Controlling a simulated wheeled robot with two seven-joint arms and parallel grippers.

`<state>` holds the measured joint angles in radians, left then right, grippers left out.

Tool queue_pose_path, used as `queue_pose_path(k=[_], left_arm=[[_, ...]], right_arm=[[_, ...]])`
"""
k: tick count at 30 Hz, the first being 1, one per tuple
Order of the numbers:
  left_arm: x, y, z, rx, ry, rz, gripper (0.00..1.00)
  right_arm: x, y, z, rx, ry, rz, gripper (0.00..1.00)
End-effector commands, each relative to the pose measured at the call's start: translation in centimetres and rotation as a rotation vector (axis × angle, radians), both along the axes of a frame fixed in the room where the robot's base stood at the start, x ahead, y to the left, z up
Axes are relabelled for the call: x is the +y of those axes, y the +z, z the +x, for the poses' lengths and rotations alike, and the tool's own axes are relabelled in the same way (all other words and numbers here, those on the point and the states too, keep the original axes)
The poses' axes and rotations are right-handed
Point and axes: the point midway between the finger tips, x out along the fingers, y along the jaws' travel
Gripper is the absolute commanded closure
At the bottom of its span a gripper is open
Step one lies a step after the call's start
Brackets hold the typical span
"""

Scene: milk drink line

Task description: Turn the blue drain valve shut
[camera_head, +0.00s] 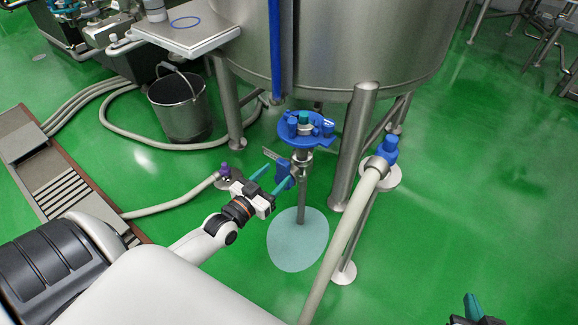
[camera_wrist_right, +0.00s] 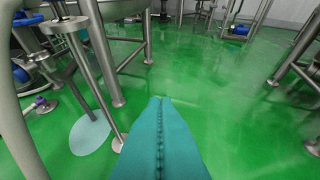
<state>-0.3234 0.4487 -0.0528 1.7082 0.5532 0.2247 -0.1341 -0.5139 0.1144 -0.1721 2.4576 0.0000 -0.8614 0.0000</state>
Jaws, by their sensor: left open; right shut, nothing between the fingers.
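A blue valve handle (camera_head: 283,172) sits on the side of a steel pipe (camera_head: 302,200) below the large tank (camera_head: 340,45). A blue round fitting with several blue knobs (camera_head: 305,130) is above it. My left gripper (camera_head: 278,176) is open, its two teal fingers pointing at the blue handle and very close to it. I cannot tell whether they touch it. My right gripper (camera_head: 472,308) is at the bottom right of the head view, far from the valve. In the right wrist view its teal fingers (camera_wrist_right: 160,120) are shut together and empty.
A pale round puddle-like patch (camera_head: 298,248) lies below the pipe. A slanted hose (camera_head: 345,235) with a blue-topped fitting (camera_head: 387,148) stands right of the valve. A steel bucket (camera_head: 180,105) is at the left. Green floor (camera_head: 470,190) is clear at the right.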

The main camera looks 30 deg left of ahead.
Motion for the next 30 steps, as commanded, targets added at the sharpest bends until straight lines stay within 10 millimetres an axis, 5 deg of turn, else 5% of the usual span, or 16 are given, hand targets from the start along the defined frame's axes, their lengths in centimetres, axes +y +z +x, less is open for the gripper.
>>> queue_pose_path(k=[9, 23, 30], left_arm=[[-0.4, -0.2, 5.1, 0.000, 0.000, 0.000, 0.44], [-0.5, -0.1, 6.3, 0.003, 0.000, 0.000, 0.44], [-0.5, -0.1, 6.3, 0.002, 0.000, 0.000, 0.80]], right_arm=[[1.3, 4.0, 2.4, -0.291, 0.019, 0.070, 1.00], [1.6, 5.4, 2.7, -0.369, 0.024, 0.090, 1.00], [1.6, 5.4, 2.7, -0.367, 0.024, 0.089, 1.00]])
